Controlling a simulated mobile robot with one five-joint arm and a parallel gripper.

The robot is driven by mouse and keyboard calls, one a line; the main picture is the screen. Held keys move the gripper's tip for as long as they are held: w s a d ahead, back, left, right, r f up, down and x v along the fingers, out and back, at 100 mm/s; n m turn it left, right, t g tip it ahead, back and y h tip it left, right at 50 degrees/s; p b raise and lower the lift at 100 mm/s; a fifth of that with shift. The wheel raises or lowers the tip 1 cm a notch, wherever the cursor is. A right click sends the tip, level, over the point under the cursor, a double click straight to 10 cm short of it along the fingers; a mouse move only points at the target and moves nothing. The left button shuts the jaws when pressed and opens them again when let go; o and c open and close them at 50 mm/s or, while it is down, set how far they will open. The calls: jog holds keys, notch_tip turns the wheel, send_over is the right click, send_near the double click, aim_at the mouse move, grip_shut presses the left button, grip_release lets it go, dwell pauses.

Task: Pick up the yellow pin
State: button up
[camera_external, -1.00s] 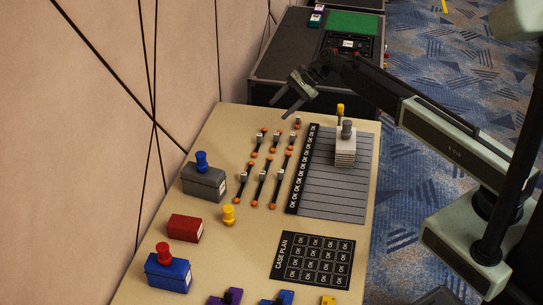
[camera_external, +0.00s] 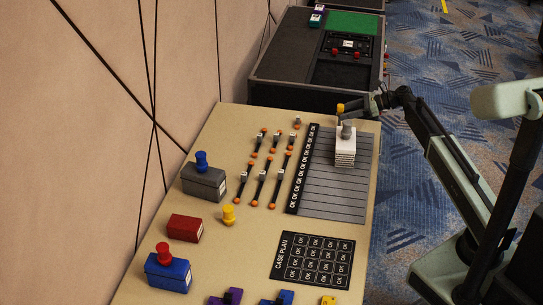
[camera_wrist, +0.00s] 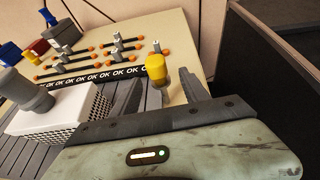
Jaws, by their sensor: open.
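A yellow pin (camera_external: 340,107) stands upright at the far end of the tan table, behind the white block stack. It also shows in the wrist view (camera_wrist: 157,70), lying between the tips of my two dark fingers in the picture. My gripper (camera_external: 354,109) is open and close beside this pin, on its right in the external view. In the wrist view my gripper (camera_wrist: 161,88) has a clear gap between its fingers, with nothing gripped. Whether a finger touches the pin cannot be told. A second yellow pin (camera_external: 228,216) stands nearer the front, beside the red block.
A white block stack (camera_external: 345,156) with a grey knob (camera_external: 347,130) stands close to my gripper, on the grey striped panel (camera_external: 325,200). Small sliders (camera_external: 259,185) with orange ends lie left of it. A dark case (camera_external: 285,75) stands beyond the table.

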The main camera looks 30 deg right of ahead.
aim_at(338, 114)
jog(key=b+x, duration=0.1)
jog(key=x, duration=0.4)
jog(key=shift+w+a+f+b, duration=0.1)
jog(key=shift+w+a+b, duration=0.15)
jog(key=shift+b, duration=0.15)
grip_shut()
